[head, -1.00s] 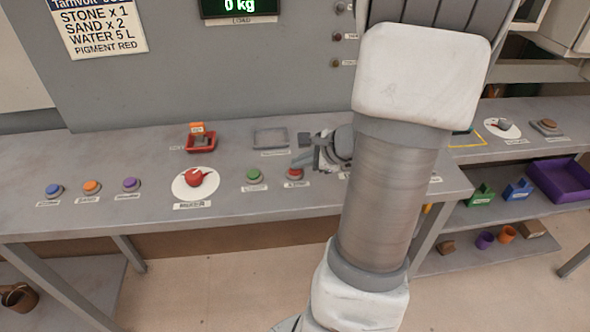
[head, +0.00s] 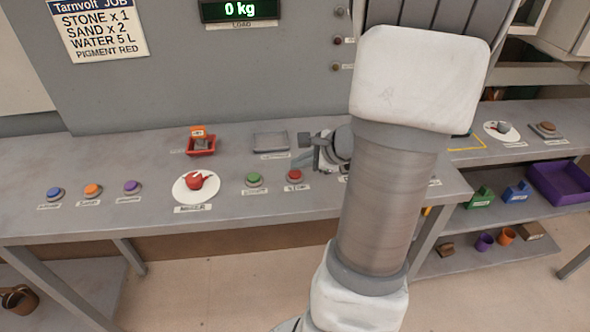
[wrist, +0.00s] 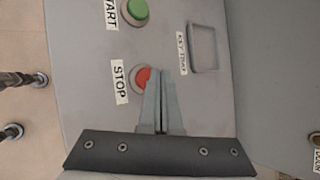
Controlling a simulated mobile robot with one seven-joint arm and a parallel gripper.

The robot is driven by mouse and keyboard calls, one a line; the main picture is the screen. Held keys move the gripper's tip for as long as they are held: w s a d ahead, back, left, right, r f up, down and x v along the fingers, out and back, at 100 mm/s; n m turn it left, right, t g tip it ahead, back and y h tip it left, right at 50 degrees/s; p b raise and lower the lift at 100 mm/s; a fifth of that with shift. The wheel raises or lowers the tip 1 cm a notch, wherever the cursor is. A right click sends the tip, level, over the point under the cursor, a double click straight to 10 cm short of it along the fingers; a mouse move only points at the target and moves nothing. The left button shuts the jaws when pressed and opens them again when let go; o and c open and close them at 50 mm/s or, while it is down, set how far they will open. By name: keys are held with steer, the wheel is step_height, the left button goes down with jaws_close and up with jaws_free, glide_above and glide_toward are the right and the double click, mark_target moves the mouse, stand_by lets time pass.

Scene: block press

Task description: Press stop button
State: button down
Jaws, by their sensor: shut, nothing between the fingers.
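The red stop button (head: 294,176) sits on the grey table, right of the green start button (head: 254,179). The wrist view shows the red button (wrist: 143,77) beside its STOP label (wrist: 120,83), partly hidden by my fingers. My gripper (head: 296,163) is shut and empty, with its tips just behind and above the red button in the head view. In the wrist view my gripper (wrist: 161,84) has its fingers together, overlapping the button's right side. I cannot tell whether they touch it. The green button (wrist: 134,10) lies at the top of the wrist view.
A shallow key tray (head: 270,141) lies behind the buttons. A red selector on a white disc (head: 196,186) is to the left, with purple (head: 132,186), orange (head: 92,189) and blue (head: 54,192) buttons farther left. A red tray (head: 201,146) stands at the back.

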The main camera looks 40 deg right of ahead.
mark_target(299, 174)
steer(key=shift+r, duration=0.25)
steer(key=shift+r+p, duration=1.95)
steer(key=shift+r, duration=0.5)
